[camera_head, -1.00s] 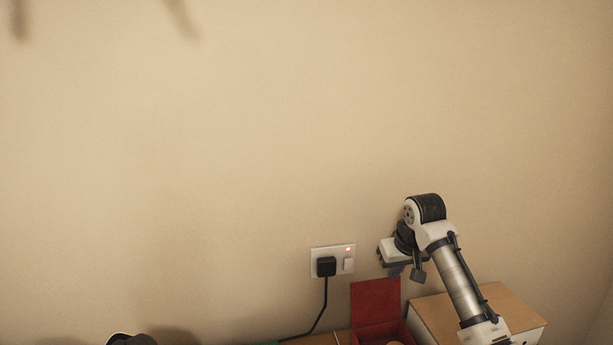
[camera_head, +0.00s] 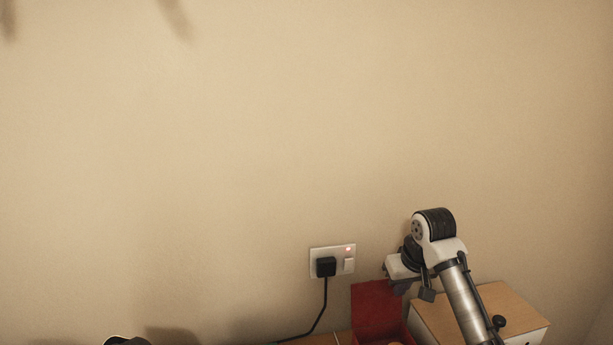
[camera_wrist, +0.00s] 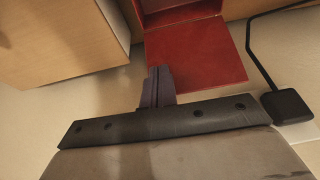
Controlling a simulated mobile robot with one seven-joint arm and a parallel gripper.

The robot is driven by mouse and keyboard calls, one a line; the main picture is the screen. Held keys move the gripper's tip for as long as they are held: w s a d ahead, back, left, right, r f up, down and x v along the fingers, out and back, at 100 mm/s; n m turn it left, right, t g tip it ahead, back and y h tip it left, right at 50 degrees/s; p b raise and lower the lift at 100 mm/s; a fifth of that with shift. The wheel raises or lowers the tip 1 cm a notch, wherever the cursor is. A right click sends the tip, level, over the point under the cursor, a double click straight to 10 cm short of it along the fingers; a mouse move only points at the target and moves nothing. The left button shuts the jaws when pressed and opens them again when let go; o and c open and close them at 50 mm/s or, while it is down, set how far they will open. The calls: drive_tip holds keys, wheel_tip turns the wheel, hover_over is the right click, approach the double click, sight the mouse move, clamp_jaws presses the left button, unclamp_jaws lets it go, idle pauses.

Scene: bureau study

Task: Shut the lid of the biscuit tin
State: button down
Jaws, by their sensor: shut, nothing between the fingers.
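The red biscuit tin (camera_wrist: 180,14) stands against the wall. In the head view only a little of it shows, at the bottom edge. Its red lid (camera_head: 374,310) is open and stands up at the back; it also shows in the wrist view (camera_wrist: 200,55). My gripper (camera_wrist: 158,82) is shut and empty. Its fingertips overlap the lid's left edge near a free corner in the wrist view; I cannot tell whether they touch. In the head view my gripper (camera_head: 401,287) is by the lid's upper right corner, with its fingers partly hidden.
A wooden-topped white drawer box (camera_head: 485,305) stands close to the right of the tin. A wall socket (camera_head: 348,262) with a black plug (camera_head: 326,266) and hanging cable is left of my gripper. The wall is close behind.

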drive_tip(key=shift+s+r, duration=0.45)
drive_tip(key=shift+s+d+r, duration=0.15)
drive_tip(key=shift+s, duration=0.6)
drive_tip(key=shift+s+d+r, duration=0.15)
drive_tip(key=shift+s+d, duration=0.05)
drive_tip(key=shift+s, duration=0.6)
drive_tip(key=shift+s+d+r, duration=0.15)
drive_tip(key=shift+s, duration=0.6)
drive_tip(key=shift+s, duration=0.1)
drive_tip(key=s+d+p, duration=0.1)
drive_tip(key=s+p, duration=0.2)
drive_tip(key=s, duration=0.3)
drive_tip(key=shift+d+r+p, duration=0.1)
drive_tip(key=shift+r+p, duration=0.05)
drive_tip(key=shift+p, duration=0.15)
